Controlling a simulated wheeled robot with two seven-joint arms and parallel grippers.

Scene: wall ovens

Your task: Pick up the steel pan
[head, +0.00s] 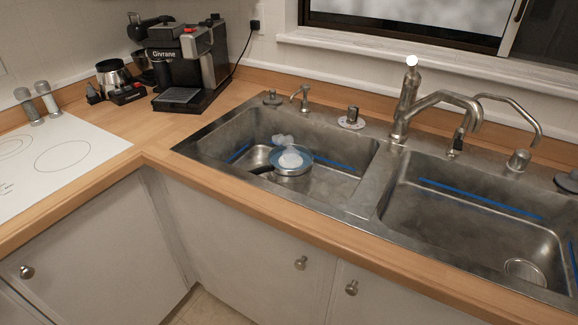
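What looks like the steel pan (293,173) sits in the left sink basin (330,185). A dark handle (262,170) seems to extend from it to the left. A blue-rimmed plate or bowl (306,158) lies on or over it, with small whitish items on top, so the pan's inside is mostly hidden. The items on top are too small to make out clearly. Neither of my grippers is in view.
The right sink basin (470,218) looks empty. Faucets (440,103) stand behind the basins. A coffee machine (185,65) is at the back left, and a white cooktop (60,160) with two shakers is at the left. The wooden counter's front strip (250,195) is clear.

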